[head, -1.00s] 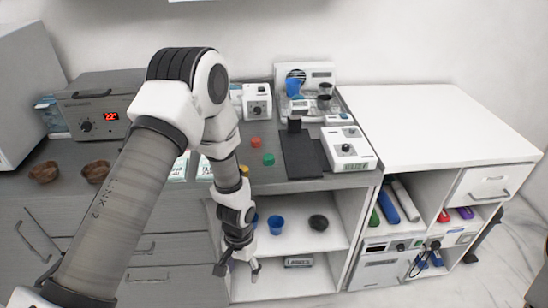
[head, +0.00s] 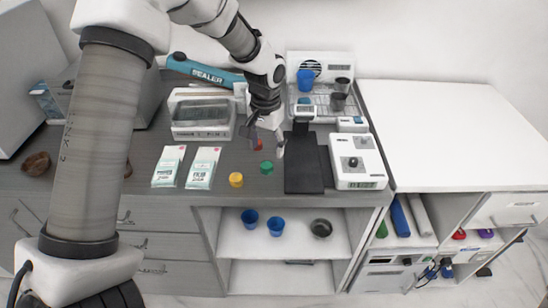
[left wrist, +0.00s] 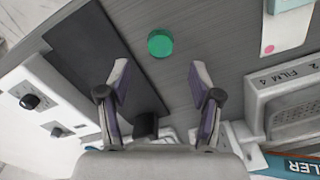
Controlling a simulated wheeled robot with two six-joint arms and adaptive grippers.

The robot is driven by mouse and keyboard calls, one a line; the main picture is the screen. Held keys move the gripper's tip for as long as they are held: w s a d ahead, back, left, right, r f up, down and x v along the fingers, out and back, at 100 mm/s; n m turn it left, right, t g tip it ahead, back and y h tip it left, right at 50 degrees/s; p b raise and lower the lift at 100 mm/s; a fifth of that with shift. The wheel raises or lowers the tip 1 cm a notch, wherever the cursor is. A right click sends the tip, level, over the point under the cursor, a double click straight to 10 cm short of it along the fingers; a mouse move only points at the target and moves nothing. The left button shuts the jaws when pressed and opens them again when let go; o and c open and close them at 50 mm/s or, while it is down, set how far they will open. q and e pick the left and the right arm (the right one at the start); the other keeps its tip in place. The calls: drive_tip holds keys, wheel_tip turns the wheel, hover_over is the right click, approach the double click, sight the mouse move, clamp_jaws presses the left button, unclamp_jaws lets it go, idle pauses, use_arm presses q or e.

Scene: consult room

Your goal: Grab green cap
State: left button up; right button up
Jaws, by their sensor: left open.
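The green cap (head: 266,167) lies on the grey counter (head: 330,196), between the yellow cap and the black mat. It also shows in the left wrist view (left wrist: 160,43), ahead of and between my two fingers. My left gripper (head: 266,140) is open and empty, a little above the counter and just behind the green cap in the head view. In the left wrist view the fingers (left wrist: 159,85) are spread wide and do not touch the cap. My right gripper is not in view.
A black mat (head: 303,175) and a white device (head: 357,160) stand right. Two film packets (head: 202,168) and a sealer (head: 203,72) are left.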

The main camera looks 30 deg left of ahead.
sight(266, 165)
use_arm(q)
drive_tip(key=f, duration=0.1)
drive_tip(key=f+p, duration=0.1)
drive_tip(key=f, duration=0.3)
drive_tip(key=shift+s+f, duration=0.25)
drive_tip(key=shift+w+f, duration=0.15)
drive_tip(key=shift+f, duration=0.25)
drive_tip(key=shift+r, duration=0.1)
drive_tip(key=c, duration=0.9)
drive_tip(key=shift+c, duration=0.2)
